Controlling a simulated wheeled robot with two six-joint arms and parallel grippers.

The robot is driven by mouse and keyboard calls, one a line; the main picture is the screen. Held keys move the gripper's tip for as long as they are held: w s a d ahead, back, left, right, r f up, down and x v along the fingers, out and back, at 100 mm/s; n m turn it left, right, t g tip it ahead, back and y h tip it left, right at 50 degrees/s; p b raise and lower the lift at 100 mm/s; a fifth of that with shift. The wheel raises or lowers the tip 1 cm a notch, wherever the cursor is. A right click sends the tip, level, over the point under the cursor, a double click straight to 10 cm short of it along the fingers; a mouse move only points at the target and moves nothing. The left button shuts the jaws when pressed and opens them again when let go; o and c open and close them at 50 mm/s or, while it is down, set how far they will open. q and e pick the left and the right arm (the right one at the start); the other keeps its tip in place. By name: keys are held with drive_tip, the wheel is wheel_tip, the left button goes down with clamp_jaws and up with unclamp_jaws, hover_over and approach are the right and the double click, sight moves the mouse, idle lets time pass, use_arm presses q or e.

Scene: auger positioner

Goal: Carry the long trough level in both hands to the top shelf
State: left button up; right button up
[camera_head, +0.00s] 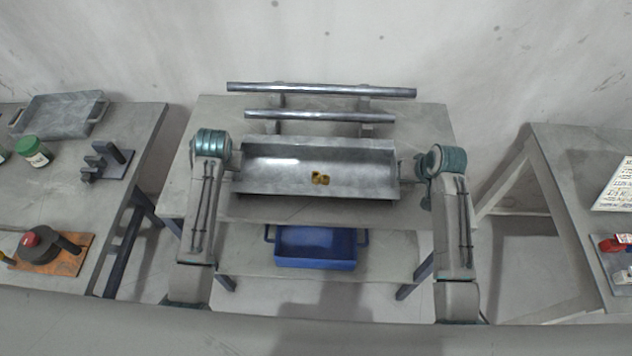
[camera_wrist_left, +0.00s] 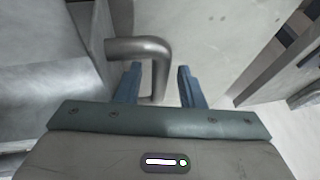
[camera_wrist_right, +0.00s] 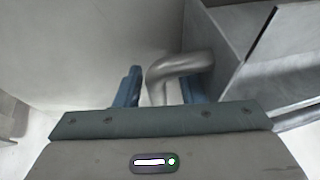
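The long grey metal trough (camera_head: 275,180) lies across the middle of the grey table (camera_head: 215,115), its long side toward me. It looks level, and small yellow pieces (camera_head: 320,178) lie inside. My left gripper (camera_wrist_left: 158,82) is open at the trough's left end, with the bent bar handle (camera_wrist_left: 152,48) between its fingers, close to the left finger. My right gripper (camera_wrist_right: 160,85) is open at the right end, with the other bent handle (camera_wrist_right: 180,65) between its fingers. Neither gripper is visibly closed on its handle. The trough's underside is hidden.
Two metal bars (camera_head: 320,90) run crosswise on supports behind the trough. A blue bin (camera_head: 315,248) sits on the lower shelf (camera_head: 240,258). A left table (camera_head: 130,115) holds a grey tray (camera_head: 60,115), a jar and tools. Another table (camera_head: 560,150) stands at right.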

use_arm(q)
drive_tip(key=shift+r, duration=0.1)
drive_tip(key=v, duration=1.1)
drive_tip(key=shift+s+r, duration=0.25)
drive_tip(key=shift+r, duration=0.05)
use_arm(e)
drive_tip(key=v, duration=1.2)
use_arm(q)
drive_tip(key=shift+d, duration=0.15)
use_arm(e)
drive_tip(key=shift+w, duration=0.1)
